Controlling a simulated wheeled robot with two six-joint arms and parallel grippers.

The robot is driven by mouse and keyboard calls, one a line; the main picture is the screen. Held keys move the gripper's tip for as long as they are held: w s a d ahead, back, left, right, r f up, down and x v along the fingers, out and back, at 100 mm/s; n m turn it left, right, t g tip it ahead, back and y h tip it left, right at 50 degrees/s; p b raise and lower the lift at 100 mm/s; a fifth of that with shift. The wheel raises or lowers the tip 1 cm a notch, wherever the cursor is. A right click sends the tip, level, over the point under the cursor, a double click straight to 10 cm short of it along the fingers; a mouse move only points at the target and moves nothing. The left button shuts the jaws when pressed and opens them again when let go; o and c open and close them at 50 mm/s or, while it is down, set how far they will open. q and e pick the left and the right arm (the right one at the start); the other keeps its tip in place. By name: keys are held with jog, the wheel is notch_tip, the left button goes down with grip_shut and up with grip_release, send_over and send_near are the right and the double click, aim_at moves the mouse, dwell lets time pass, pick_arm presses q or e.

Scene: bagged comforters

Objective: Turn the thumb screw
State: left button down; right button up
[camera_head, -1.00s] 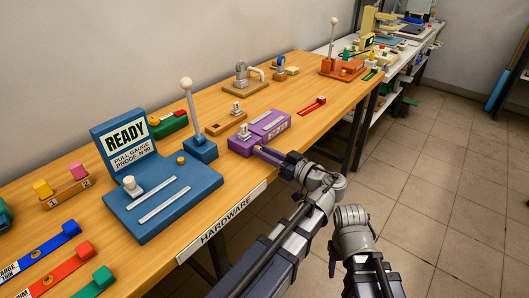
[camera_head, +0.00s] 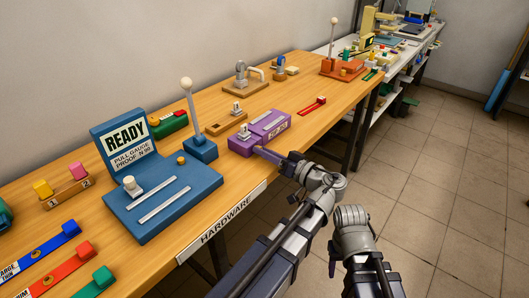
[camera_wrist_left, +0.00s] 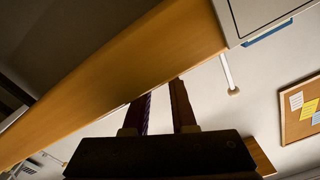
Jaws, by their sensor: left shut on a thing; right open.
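A purple device (camera_head: 262,132) with pale rails on top sits near the front edge of the wooden bench. In the left wrist view the two dark fingers (camera_wrist_left: 163,108) point toward the bench, and a strip of purple shows beside the left one. My right gripper (camera_head: 333,262) hangs low in front of the bench, away from everything; its fingertips are hard to see.
A blue pull gauge (camera_head: 160,200) with a READY sign and lever stands left of the purple device. A small brown block (camera_head: 236,117) with a metal fitting is behind it. A red piece (camera_head: 312,106) lies to the right. The floor (camera_head: 440,180) at right is clear.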

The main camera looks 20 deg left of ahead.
pick_arm(q)
jog(key=c, duration=0.7)
grip_release()
jog(key=shift+c, duration=0.2)
